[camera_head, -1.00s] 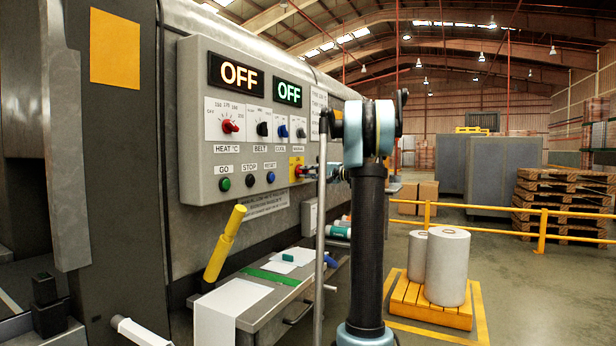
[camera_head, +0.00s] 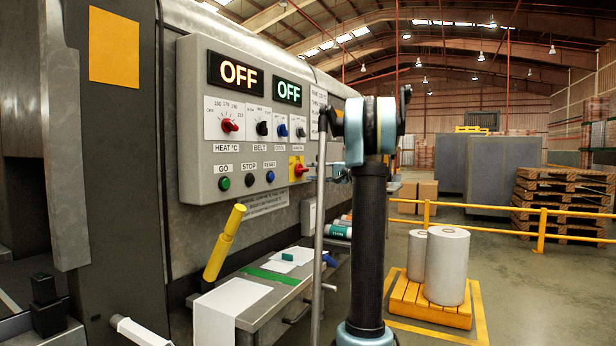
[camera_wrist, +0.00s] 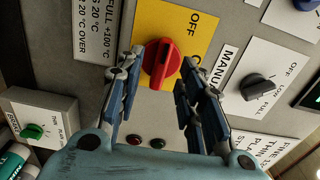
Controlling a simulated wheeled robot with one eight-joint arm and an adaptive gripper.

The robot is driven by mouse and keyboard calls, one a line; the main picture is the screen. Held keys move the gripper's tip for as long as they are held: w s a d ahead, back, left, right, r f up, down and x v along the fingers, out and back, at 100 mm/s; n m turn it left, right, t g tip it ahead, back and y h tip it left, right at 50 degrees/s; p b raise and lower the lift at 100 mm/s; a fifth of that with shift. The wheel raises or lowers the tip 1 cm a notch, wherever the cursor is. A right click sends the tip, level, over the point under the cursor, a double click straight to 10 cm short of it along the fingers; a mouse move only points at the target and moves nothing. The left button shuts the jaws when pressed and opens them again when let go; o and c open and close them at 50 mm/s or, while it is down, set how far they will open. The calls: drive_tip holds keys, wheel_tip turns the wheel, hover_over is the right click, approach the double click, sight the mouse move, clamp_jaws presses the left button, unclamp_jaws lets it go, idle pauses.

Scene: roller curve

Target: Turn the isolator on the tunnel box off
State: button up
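The isolator is a red rotary knob (camera_head: 299,170) on a yellow plate at the lower right of the grey control panel (camera_head: 200,110). In the wrist view the red knob (camera_wrist: 161,63) has its ridge nearly upright, tipped slightly right at the top. "OFF" is printed to its upper right; a second label is partly hidden by a finger. My gripper (camera_wrist: 160,68) is open, one finger on each side of the knob in this view, with visible gaps. In the head view my gripper (camera_head: 337,172) is right of the knob, apart from it.
Both panel displays (camera_head: 236,73) read OFF. A black selector knob (camera_wrist: 257,87) lies right of the isolator in the wrist view. A small box with a green knob (camera_wrist: 33,131) is at lower left. A work table (camera_head: 262,310) stands below the panel.

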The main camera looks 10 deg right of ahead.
drive_tip(key=v, duration=0.8)
drive_tip(key=shift+f, duration=0.1)
